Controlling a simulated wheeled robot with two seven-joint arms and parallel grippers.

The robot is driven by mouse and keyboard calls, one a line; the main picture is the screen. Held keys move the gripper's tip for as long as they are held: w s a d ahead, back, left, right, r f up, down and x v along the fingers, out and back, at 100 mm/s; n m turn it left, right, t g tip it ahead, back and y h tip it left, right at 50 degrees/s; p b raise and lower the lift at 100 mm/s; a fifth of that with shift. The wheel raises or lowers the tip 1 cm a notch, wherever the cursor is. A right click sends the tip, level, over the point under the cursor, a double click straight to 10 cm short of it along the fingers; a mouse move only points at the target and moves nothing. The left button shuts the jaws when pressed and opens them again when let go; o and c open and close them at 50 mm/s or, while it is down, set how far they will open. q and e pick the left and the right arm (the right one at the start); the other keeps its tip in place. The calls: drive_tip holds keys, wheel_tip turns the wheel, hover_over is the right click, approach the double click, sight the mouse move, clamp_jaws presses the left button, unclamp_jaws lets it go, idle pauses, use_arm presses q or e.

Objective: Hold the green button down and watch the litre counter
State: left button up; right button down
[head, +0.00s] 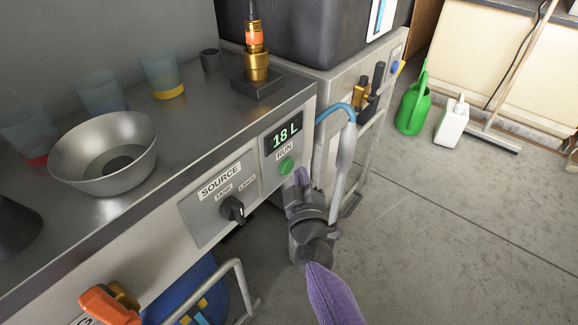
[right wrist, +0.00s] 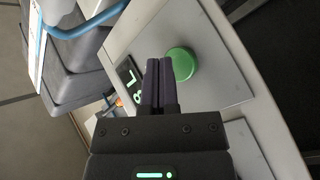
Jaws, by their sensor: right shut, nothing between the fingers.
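The green button (head: 286,166) sits under the RUN label on the front panel of the steel bench. The litre counter (head: 284,135) above it reads 18 L. My right gripper (head: 299,174) is shut and empty, with its fingertips close to the button, just right of and below it in the head view. In the right wrist view the shut fingers (right wrist: 158,63) show beside the green button (right wrist: 182,64), overlapping its left edge. I cannot tell whether they touch it. The counter (right wrist: 131,84) is partly hidden behind the fingers there. My left gripper is not in view.
A SOURCE selector knob (head: 232,208) is left of the button. A blue hose (head: 336,110) hangs right of the panel. A metal bowl (head: 104,151) and cups stand on the bench. A green watering can (head: 413,103) and white bottle (head: 452,121) stand on open floor.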

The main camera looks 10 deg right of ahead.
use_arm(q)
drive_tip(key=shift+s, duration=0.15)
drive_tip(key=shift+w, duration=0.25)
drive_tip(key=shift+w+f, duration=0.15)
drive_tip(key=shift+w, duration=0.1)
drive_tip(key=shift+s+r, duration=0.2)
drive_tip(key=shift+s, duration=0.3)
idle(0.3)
use_arm(e)
drive_tip(key=shift+w, duration=0.1)
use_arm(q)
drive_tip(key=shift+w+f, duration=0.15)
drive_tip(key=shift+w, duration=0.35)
use_arm(e)
drive_tip(key=shift+w+a, duration=0.25)
drive_tip(key=shift+a, duration=0.05)
